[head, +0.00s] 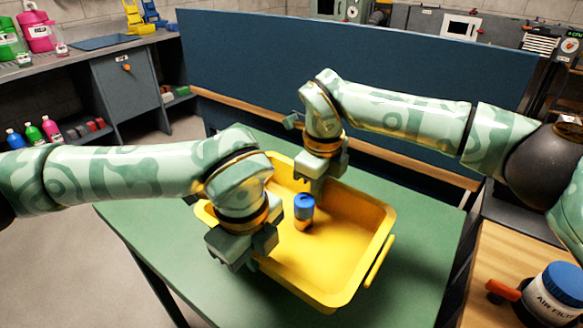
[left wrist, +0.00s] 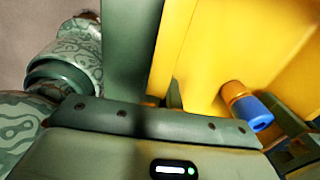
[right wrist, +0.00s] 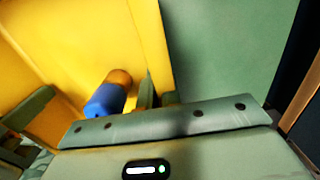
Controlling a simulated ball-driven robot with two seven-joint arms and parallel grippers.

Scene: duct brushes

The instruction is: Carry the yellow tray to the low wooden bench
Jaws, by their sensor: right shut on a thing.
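The yellow tray (head: 340,255) sits on a green table (head: 420,270). A blue-and-orange cylinder (head: 304,210) stands inside it, also seen in the left wrist view (left wrist: 246,105) and the right wrist view (right wrist: 108,95). My right gripper (head: 318,180) is shut on the tray's far rim. My left gripper (head: 240,255) is at the tray's near-left rim, with a finger inside the wall; its grip is hidden. A wooden surface (head: 495,265) shows at the lower right; I cannot tell whether it is the low bench.
A white-and-blue jar (head: 553,292) and an orange-handled object (head: 508,290) are on the wooden surface. A blue partition (head: 400,60) with a wooden strip (head: 410,165) stands behind the table. A grey counter (head: 120,50) is at the back left. Floor is open at left.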

